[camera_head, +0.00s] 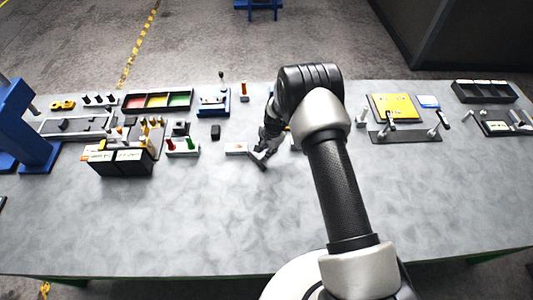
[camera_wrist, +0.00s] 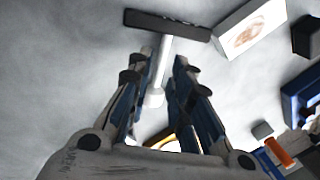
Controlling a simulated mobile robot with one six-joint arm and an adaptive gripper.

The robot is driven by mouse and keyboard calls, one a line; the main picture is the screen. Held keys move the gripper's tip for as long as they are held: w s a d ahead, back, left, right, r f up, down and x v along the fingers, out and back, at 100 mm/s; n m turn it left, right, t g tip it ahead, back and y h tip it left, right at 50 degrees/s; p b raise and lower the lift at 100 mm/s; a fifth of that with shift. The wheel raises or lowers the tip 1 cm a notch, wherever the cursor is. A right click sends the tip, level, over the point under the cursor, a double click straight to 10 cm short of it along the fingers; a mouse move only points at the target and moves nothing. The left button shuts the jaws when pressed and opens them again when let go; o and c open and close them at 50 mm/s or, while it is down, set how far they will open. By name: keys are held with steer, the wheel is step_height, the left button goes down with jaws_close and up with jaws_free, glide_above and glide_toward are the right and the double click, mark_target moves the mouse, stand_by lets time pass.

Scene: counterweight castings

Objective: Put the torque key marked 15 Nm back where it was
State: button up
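A T-shaped key with a dark crossbar (camera_wrist: 167,25) and a pale shaft (camera_wrist: 157,75) shows in the wrist view. The bar bears light marking too blurred to read. The shaft lies between the two fingers of my gripper (camera_wrist: 166,58), the bar just beyond the fingertips. I cannot tell whether the fingers press on the shaft or whether the key rests on the table. In the head view my gripper (camera_head: 267,143) is low over the table middle, with the dark bar (camera_head: 258,158) beside it. A grey stand (camera_head: 405,134) with other pale keys is at the right.
A white box (camera_head: 236,149) with a round print lies close left of the key. A yellow plate (camera_head: 394,107) is behind the stand. The front of the table (camera_head: 180,225) is clear.

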steer(key=f, duration=0.3)
steer(key=shift+w+a+f, duration=0.1)
steer(key=shift+w, duration=0.3)
steer(key=shift+c, duration=0.2)
jaws_close()
